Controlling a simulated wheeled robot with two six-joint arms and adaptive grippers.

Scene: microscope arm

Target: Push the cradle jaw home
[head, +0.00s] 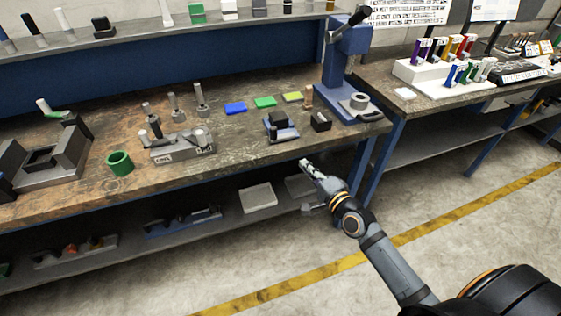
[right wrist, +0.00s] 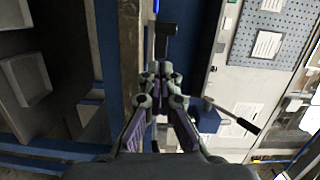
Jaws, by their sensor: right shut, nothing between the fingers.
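A small blue cradle-like fixture (head: 283,131) with a black block (head: 279,118) on it stands near the front edge of the bench. It is probably the cradle, but it is too small to tell the jaw or any gap at it. A separate black block (head: 320,121) stands just right of it. My right gripper (head: 305,163) is in front of the bench edge, below and right of the fixture and apart from it. In the right wrist view its fingers (right wrist: 160,68) are together and empty, with a dark block (right wrist: 166,45) beyond the tips. My left gripper is not in view.
A blue press (head: 345,60) with a black lever stands right of the fixture. A grey fixture (head: 182,146) and a green ring (head: 119,163) stand to the left. Blue, green and yellow pads lie behind. A lower shelf (head: 130,235) runs under the bench (head: 225,160).

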